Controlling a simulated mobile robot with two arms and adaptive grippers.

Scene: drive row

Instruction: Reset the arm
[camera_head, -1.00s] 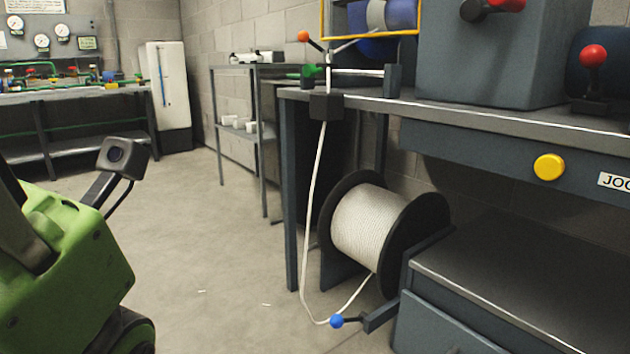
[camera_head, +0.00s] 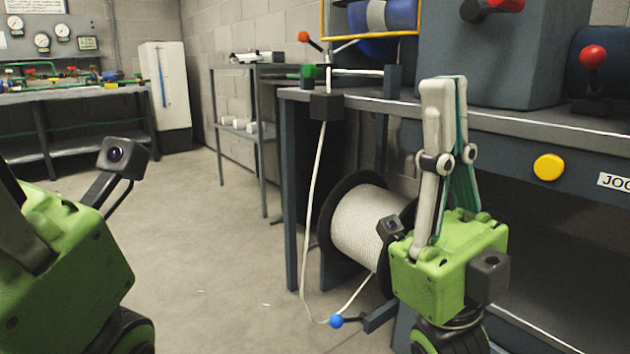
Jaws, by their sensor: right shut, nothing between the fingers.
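My right gripper (camera_head: 443,84) points upward with its pale fingers together and nothing between them. It stands in front of the bench and the right part of the rope spool (camera_head: 364,226). A short dark arm (camera_head: 380,314) with a blue ball (camera_head: 336,321) at its end sits low beside the spool, left of my right gripper's body and apart from it. The white rope (camera_head: 313,190) runs from the spool down by the blue ball and up to the bench edge. A lever with an orange ball (camera_head: 304,36) tilts left above. My left gripper's green body (camera_head: 60,245) shows at the left; its fingers cannot be made out.
The bench (camera_head: 530,122) carries a grey housing (camera_head: 490,60), red-knobbed levers (camera_head: 593,58) and a yellow button (camera_head: 548,167) on its front. A dark lower cabinet is at the right. A shelf rack (camera_head: 240,100) stands behind. The floor (camera_head: 220,270) at centre-left is clear.

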